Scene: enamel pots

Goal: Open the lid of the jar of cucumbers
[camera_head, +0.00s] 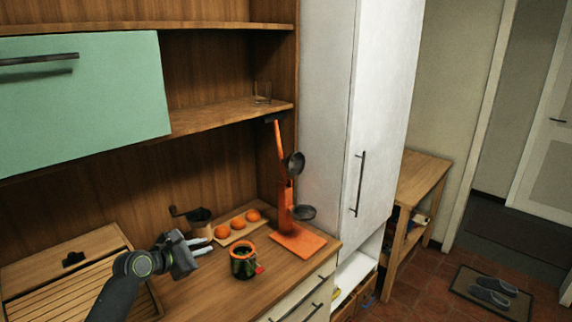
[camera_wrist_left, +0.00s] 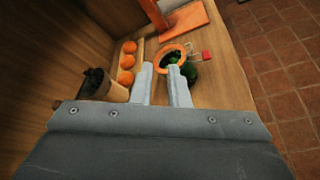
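The jar of cucumbers (camera_head: 243,266) stands upright on the wooden counter, dark green with an orange ring around its top and a red tab on its right side. In the left wrist view the jar (camera_wrist_left: 190,72) lies just beyond my fingertips, with a wire clasp beside the red tab. I cannot tell a separate lid from the orange ring. My left gripper (camera_head: 205,245) is open and empty, to the left of the jar and apart from it. Its two fingers (camera_wrist_left: 162,75) show with a gap between them. My right gripper is not in view.
A small tray with oranges (camera_head: 238,225) and a dark-topped grinder with a crank (camera_head: 199,221) stand behind the jar. An orange stand with dark pans (camera_head: 290,215) is to the back right. A slatted wooden box (camera_head: 70,265) is at left. The counter's front edge is close to the jar.

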